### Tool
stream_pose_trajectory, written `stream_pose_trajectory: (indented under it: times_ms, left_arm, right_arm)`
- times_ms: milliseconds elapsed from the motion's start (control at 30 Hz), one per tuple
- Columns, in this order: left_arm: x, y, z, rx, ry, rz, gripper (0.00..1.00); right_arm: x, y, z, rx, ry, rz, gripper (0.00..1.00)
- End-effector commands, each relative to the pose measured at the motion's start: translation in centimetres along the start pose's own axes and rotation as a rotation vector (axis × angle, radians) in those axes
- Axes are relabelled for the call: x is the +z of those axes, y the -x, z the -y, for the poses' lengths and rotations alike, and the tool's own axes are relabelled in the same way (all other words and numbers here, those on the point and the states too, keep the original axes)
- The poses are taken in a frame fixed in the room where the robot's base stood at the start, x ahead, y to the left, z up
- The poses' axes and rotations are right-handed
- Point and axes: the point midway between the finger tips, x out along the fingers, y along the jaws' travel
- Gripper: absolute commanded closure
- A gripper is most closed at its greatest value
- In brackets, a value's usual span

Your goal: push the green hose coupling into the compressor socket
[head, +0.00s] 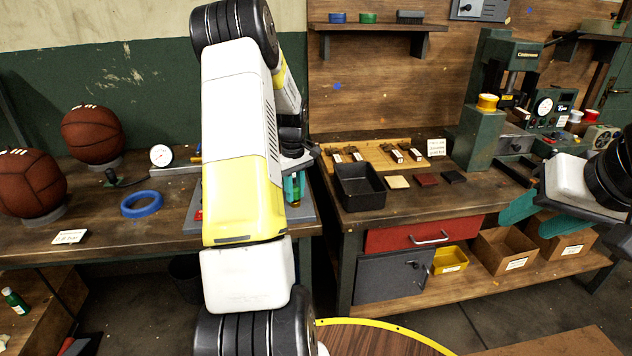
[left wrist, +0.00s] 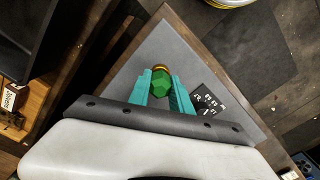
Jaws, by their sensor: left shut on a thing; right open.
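My left gripper (head: 293,190) is low over the right end of the left workbench, largely hidden behind my own left arm. In the left wrist view its teal fingers (left wrist: 168,98) are shut on the green hose coupling (left wrist: 161,82), a faceted green piece. An orange-brass edge shows just beyond the coupling; I cannot tell whether it belongs to the coupling or the socket. The compressor socket cannot be made out. A grey plate (left wrist: 160,50) lies below the fingers. My right gripper (head: 535,214) is open and empty at the right, in front of the right bench.
On the left bench are two leather balls (head: 92,134), a blue ring (head: 141,203) and a gauge (head: 161,155). A black bin (head: 360,187) stands on the right bench close to my left gripper. A green press (head: 490,110) stands farther right.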

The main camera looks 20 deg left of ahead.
Motion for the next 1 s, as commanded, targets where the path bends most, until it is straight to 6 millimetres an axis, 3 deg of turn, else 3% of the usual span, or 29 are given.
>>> stream_pose_trajectory:
  times_ms: [33,67,200,567,1000]
  left_arm:
    - [0.0,-0.2,0.0,-0.001,-0.001,0.001,1.00]
    - [0.0,-0.2,0.0,0.000,-0.001,0.001,0.73]
    - [0.0,-0.2,0.0,0.000,0.000,0.001,0.50]
    - [0.0,0.4,0.0,0.001,0.000,-0.001,0.50]
    - [0.0,6.9,-0.1,0.002,0.000,-0.001,0.50]
  right_arm:
    - [0.0,0.0,0.0,0.000,0.000,0.000,0.53]
    - [0.0,0.0,0.0,0.000,0.000,0.000,0.53]
    - [0.0,0.0,0.0,0.000,0.000,0.000,0.53]
    - [0.0,0.0,0.0,0.000,0.000,0.000,0.53]
    - [0.0,0.0,0.0,0.000,0.000,0.000,0.53]
